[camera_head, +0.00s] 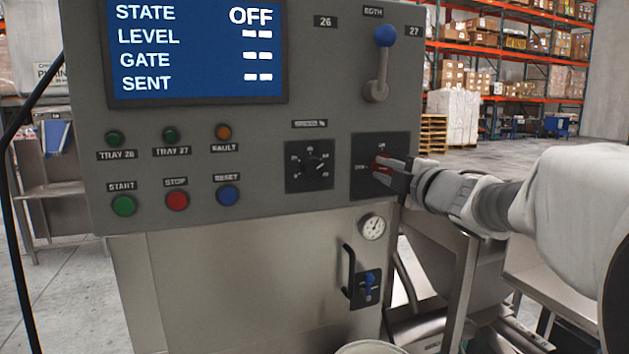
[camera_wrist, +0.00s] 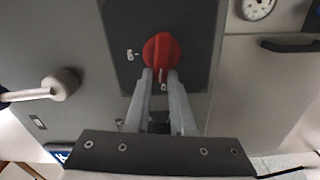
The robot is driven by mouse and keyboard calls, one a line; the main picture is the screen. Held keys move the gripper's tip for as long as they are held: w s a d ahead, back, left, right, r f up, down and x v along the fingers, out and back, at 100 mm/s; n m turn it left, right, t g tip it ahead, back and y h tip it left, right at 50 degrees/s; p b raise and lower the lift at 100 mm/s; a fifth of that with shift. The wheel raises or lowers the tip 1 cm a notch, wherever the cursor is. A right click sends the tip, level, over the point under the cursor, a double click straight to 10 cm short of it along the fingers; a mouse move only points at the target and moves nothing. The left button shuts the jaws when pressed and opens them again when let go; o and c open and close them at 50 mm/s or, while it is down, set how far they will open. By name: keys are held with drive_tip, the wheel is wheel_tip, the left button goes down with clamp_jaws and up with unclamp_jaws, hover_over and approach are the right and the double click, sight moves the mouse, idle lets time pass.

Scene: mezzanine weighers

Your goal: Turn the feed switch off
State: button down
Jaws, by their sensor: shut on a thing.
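The feed switch is a red rotary knob (camera_head: 379,163) on a dark square plate (camera_head: 368,146) at the right of the grey control panel. My gripper (camera_head: 384,164) reaches in from the right and is shut on the red knob. The fingers hide part of the knob in the head view. The screen (camera_head: 195,50) reads STATE OFF, with dashes for LEVEL, GATE and SENT.
A black dial (camera_head: 310,165) sits left of the switch. A blue-knobbed lever (camera_head: 380,65) stands above it. Green, red and blue buttons (camera_head: 177,200) are lower left.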

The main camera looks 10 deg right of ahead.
drive_tip(key=shift+f+n+b, duration=0.3)
drive_tip(key=shift+n+b, duration=0.35)
drive_tip(key=shift+n, duration=0.15)
drive_tip(key=c, duration=0.8)
unclamp_jaws()
drive_tip(key=shift+o, duration=0.2)
drive_tip(key=shift+s, duration=0.1)
